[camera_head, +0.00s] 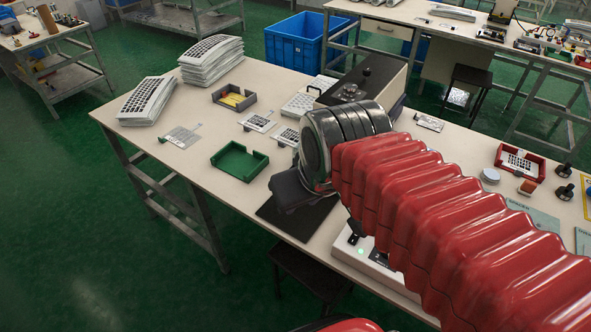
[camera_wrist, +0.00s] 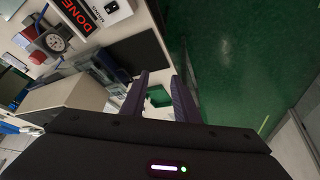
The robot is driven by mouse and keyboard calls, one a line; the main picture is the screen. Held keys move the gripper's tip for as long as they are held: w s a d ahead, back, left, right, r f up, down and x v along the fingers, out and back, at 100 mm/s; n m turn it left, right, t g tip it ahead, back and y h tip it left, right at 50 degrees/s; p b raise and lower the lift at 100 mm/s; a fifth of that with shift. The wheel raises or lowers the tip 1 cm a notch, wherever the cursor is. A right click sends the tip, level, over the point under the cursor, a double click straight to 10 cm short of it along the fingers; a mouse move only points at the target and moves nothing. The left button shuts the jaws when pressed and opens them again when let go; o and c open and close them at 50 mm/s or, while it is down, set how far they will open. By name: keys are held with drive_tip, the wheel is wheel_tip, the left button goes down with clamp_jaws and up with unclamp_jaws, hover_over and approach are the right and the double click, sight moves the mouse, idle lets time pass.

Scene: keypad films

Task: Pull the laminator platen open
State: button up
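A beige box with a dark top and black knobs (camera_head: 385,72), probably the laminator, stands at the table's back edge, partly hidden behind my wrist. A beige box-like body (camera_wrist: 68,95) at left in the wrist view may be the same machine. I cannot make out the platen or its handle for certain. My gripper (camera_head: 290,190) is above the table near a black mat (camera_head: 312,222), in front of that box and apart from it. In the wrist view my gripper (camera_wrist: 160,76) has its two fingers spread with nothing between them.
A green tray (camera_head: 239,161) lies left of my gripper; keypad sheet stacks (camera_head: 211,60) stand at the back left. A white device with a green light (camera_head: 362,254) sits below my arm. A red tray (camera_head: 520,163) is at right. A DONE sign (camera_wrist: 84,12) shows in the wrist view.

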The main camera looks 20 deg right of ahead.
drive_tip(key=w+d+n+g, duration=0.2)
drive_tip(key=w+d+n, duration=0.1)
drive_tip(key=w, duration=1)
drive_tip(key=w+d+f+n, duration=0.1)
drive_tip(key=w+d+f, duration=0.1)
drive_tip(key=w+f, duration=0.1)
drive_tip(key=w+d+f+n+g+h, duration=0.1)
drive_tip(key=w+f, duration=0.1)
drive_tip(key=w, duration=0.4)
drive_tip(key=w+d+f+n+g, duration=0.1)
drive_tip(key=w+d+f, duration=0.1)
drive_tip(key=w, duration=0.3)
drive_tip(key=shift+d+f, duration=0.35)
drive_tip(key=shift+f, duration=0.45)
drive_tip(key=f, duration=0.4)
drive_tip(key=d+f, duration=0.1)
drive_tip(key=f, duration=0.4)
drive_tip(key=w+d+f, duration=0.1)
drive_tip(key=f, duration=0.3)
drive_tip(key=shift+w+f, duration=0.1)
drive_tip(key=shift+f, duration=0.2)
drive_tip(key=shift+c, duration=0.3)
clamp_jaws()
